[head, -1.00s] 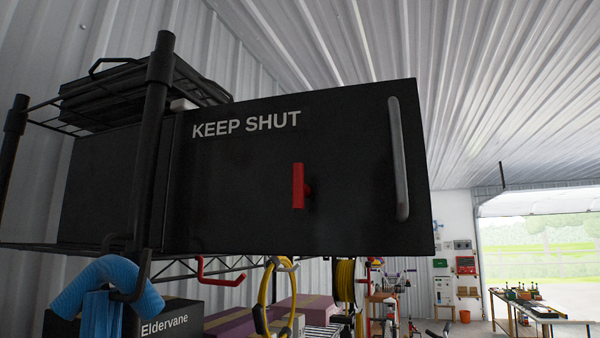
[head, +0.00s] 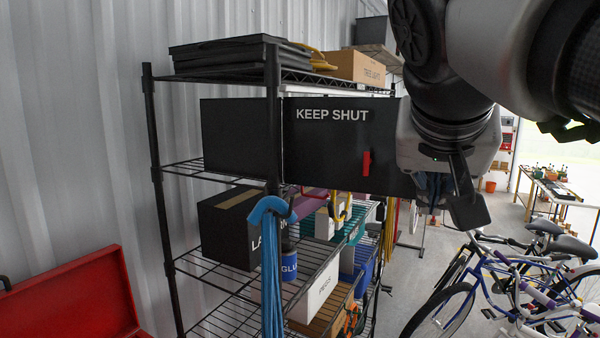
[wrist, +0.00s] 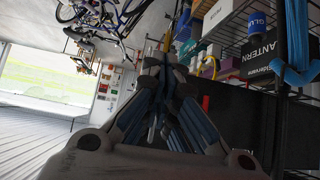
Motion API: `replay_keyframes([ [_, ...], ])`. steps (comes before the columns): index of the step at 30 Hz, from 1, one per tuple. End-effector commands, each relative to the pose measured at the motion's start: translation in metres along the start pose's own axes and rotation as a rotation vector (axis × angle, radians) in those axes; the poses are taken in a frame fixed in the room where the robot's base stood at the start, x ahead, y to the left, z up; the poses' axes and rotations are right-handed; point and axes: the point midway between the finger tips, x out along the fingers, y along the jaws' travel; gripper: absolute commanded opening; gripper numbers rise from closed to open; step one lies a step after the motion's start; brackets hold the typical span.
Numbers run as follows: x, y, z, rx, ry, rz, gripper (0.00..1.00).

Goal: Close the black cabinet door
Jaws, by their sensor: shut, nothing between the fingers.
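The black cabinet (head: 240,138) sits on an upper level of the wire shelf. Its black door (head: 318,150), lettered "KEEP SHUT", stands open, swung out to the right. A red knob (head: 367,162) is on its face. I cannot tell whether the fingers touch the door.
The black wire shelf (head: 158,210) holds several boxes below the cabinet. A blue hose (head: 270,260) hangs from its front. Bicycles (head: 500,285) stand on the floor at lower right, and a red case (head: 75,305) is at lower left. Grey floor shows between shelf and bicycles.

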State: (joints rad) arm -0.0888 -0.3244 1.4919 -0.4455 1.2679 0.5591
Motion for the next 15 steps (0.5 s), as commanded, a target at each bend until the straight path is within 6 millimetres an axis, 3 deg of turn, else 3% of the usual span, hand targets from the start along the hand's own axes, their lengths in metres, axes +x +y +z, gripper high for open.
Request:
replay_keyframes([
  [5, 0.006, 0.000, -0.007, 0.013, 0.007, 0.007, 0.00],
  [15, 0.073, 0.001, -0.006, 0.013, 0.003, 0.008, 0.00],
])
